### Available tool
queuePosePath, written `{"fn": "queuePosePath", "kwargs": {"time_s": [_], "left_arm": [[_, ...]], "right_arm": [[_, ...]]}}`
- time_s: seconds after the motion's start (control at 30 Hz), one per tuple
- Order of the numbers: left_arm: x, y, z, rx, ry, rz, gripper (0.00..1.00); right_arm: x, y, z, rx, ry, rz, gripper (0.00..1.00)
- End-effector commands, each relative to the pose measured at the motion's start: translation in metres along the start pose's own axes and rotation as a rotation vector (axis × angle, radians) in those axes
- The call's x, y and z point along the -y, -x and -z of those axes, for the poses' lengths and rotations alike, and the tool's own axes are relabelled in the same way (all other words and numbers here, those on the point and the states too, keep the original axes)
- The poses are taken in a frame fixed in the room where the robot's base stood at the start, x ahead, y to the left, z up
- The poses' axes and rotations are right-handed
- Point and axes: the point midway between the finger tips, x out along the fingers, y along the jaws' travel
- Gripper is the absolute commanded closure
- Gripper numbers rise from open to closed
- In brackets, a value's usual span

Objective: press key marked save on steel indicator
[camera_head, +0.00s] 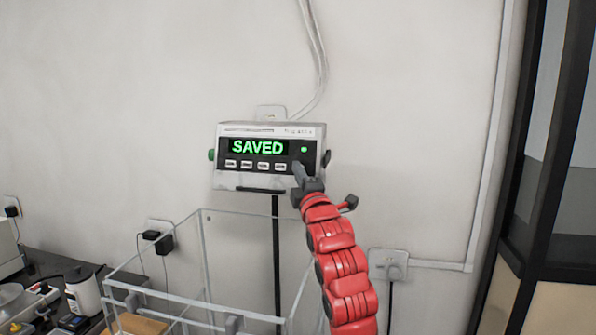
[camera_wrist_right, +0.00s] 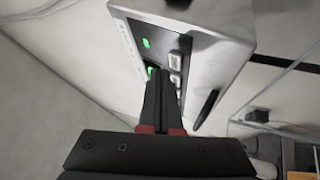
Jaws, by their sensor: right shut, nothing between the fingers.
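The steel indicator (camera_head: 222,178) stands on a dark post in front of the wall. Its screen (camera_head: 258,147) shows SAVED in green letters, and a small green light is lit at the right of the screen. A row of pale keys (camera_head: 263,166) runs below the screen; their labels are too small to read. My right gripper (camera_head: 299,168) is shut and empty, with its tips at the right end of the key row. In the right wrist view the shut fingers (camera_wrist_right: 157,75) reach the front face of the indicator (camera_wrist_right: 222,50); I cannot tell whether they touch a key. My left gripper is not in view.
A clear-walled enclosure (camera_head: 203,262) stands below the indicator. A bench at the lower left holds a white container (camera_head: 84,292) and small devices. Wall sockets (camera_head: 388,264) and cables are on the wall. A dark-framed cabinet (camera_head: 541,200) stands at the right.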

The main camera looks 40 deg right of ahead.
Motion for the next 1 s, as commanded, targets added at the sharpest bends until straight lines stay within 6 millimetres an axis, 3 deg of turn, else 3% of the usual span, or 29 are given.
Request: {"fn": "queuePosePath", "kwargs": {"time_s": [0.27, 0.7, 1.0], "left_arm": [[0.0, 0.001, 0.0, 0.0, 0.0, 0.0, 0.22], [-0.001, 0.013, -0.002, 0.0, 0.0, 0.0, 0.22], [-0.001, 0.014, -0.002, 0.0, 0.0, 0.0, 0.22]], "right_arm": [[-0.001, 0.002, 0.001, 0.0, 0.0, 0.001, 1.0], [-0.022, 0.03, 0.022, -0.001, 0.001, -0.002, 1.0], [-0.025, 0.035, 0.025, 0.0, 0.0, 0.001, 1.0]]}}
